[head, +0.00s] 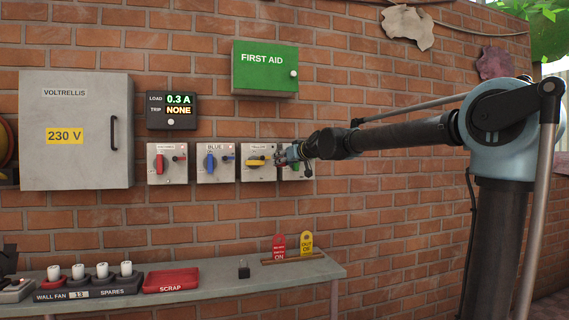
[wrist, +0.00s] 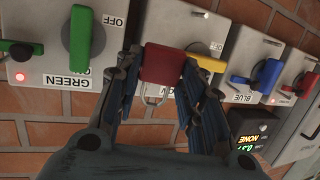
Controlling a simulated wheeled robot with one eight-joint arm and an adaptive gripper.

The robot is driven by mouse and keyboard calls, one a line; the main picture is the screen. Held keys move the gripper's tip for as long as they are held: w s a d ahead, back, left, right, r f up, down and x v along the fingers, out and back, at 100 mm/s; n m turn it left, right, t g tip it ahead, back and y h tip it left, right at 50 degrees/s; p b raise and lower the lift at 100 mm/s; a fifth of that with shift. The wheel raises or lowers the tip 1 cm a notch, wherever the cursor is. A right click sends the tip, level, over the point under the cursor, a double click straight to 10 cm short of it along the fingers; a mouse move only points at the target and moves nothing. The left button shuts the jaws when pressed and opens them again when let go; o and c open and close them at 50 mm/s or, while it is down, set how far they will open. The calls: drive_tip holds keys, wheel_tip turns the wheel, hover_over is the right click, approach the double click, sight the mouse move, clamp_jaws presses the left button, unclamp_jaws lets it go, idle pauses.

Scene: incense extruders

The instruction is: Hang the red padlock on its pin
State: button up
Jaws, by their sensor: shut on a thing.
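The red padlock (wrist: 162,65) is between the two fingers of my gripper (wrist: 160,72), which is shut on it; its metal shackle (wrist: 157,96) shows below the body in the wrist view. The padlock is apart from that pin.
The blue switch box (head: 215,175) stands between the red and yellow ones. The wrist view shows the green handle (wrist: 80,40) close to my left finger.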

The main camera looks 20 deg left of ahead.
drive_tip(key=shift+w+a+f, duration=0.15)
drive_tip(key=shift+w+a, duration=0.35)
drive_tip(key=shift+w, duration=0.3)
drive_tip(key=shift+w+a+f, duration=0.15)
drive_tip(key=shift+w+a, duration=0.3)
drive_tip(key=shift+w, duration=0.35)
drive_tip(key=shift+w+a+f, duration=0.15)
drive_tip(key=shift+w+a, duration=0.35)
drive_tip(key=shift+w, duration=0.3)
drive_tip(key=o, duration=1.3)
